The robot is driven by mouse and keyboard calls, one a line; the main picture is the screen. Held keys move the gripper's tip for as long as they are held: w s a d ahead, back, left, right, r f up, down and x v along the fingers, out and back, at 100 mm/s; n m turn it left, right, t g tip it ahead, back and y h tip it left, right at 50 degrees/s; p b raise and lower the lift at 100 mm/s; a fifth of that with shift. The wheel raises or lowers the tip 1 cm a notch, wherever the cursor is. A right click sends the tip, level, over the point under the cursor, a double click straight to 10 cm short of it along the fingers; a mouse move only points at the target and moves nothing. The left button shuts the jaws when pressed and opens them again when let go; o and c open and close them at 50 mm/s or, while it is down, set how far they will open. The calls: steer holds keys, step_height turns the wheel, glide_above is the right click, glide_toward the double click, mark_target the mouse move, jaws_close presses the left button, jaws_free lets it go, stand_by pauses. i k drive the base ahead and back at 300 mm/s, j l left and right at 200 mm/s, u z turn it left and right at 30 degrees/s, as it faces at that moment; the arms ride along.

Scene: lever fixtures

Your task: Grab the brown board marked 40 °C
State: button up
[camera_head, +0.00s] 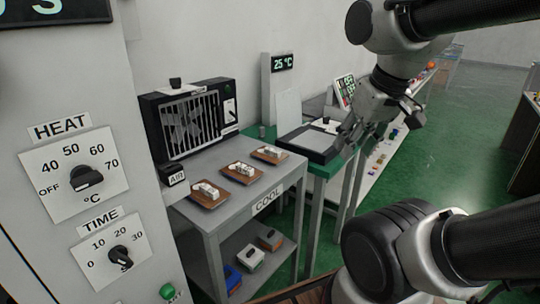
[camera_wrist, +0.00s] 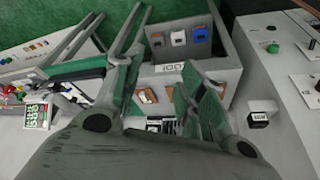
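Three small brown boards with pale blocks on them lie in a row on the grey COOL table: a near one (camera_head: 208,196), a middle one (camera_head: 242,174) and a far one (camera_head: 269,155). Their markings are too small to read, so I cannot tell which is marked 40 °C. My gripper (camera_head: 362,128) is raised to the right of the table, apart from the boards. In the wrist view my gripper (camera_wrist: 158,75) has its fingers spread with nothing held. A brown board (camera_wrist: 147,97) shows between the fingers; others are partly hidden.
A black fan unit (camera_head: 190,118) stands behind the boards. A black flat device (camera_head: 309,142) sits on the green table beyond, near a 25 °C display (camera_head: 282,62). The HEAT and TIME panel (camera_head: 80,180) is at left. Several boxes lie on the lower shelf (camera_head: 248,257).

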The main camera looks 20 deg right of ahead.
mark_target(272, 155)
steer(key=i+l+u, duration=0.1)
steer(key=l, duration=0.25)
steer(key=i+l+u, duration=0.1)
steer(key=i+l, duration=0.2)
steer(key=i+l+u, duration=0.1)
steer(key=l, duration=0.35)
steer(key=i+l+u, duration=0.1)
steer(key=l, duration=0.25)
steer(key=i, duration=0.1)
